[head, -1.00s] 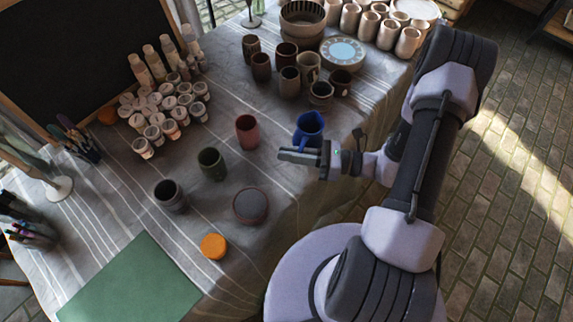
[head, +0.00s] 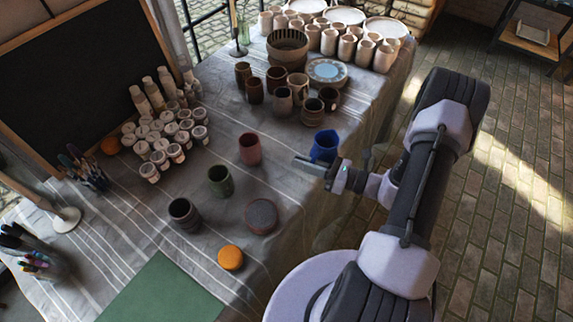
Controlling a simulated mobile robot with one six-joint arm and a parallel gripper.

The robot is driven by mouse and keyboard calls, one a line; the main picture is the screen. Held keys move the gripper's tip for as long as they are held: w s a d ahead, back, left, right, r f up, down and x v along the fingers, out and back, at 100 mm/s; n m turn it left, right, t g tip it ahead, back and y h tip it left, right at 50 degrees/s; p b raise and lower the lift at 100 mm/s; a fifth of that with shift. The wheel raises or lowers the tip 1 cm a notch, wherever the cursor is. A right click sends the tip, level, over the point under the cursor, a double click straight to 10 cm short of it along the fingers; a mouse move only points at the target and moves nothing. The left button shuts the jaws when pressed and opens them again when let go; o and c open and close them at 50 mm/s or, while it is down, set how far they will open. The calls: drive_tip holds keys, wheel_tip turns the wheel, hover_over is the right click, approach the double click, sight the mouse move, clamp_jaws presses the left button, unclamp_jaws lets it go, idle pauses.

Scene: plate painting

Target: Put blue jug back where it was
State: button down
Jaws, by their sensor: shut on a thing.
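The blue jug (head: 325,146) is at the table's right side, to the right of the red cup (head: 250,149). It looks about upright, and its lower part is partly hidden by my gripper. My gripper (head: 312,166) reaches in from the right, at the near side of the jug, and is shut on it. The exact contact is hidden, and I cannot tell whether the jug's base touches the cloth.
A green cup (head: 220,181), a dark grey cup (head: 185,214), a dark round lidded pot (head: 261,216) and an orange disc (head: 230,258) stand to the left. Several brown cups (head: 283,101) and a blue-topped plate (head: 327,72) are behind. The table's right edge is close.

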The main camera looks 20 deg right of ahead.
drive_tip(key=w+a+f+b, duration=0.1)
drive_tip(key=w+f, duration=0.1)
drive_tip(key=w+a+f+b, duration=0.2)
drive_tip(key=shift+w+a+f, duration=0.1)
drive_tip(key=shift+w+a, duration=0.05)
drive_tip(key=shift+w, duration=0.25)
drive_tip(key=c, duration=1.5)
unclamp_jaws()
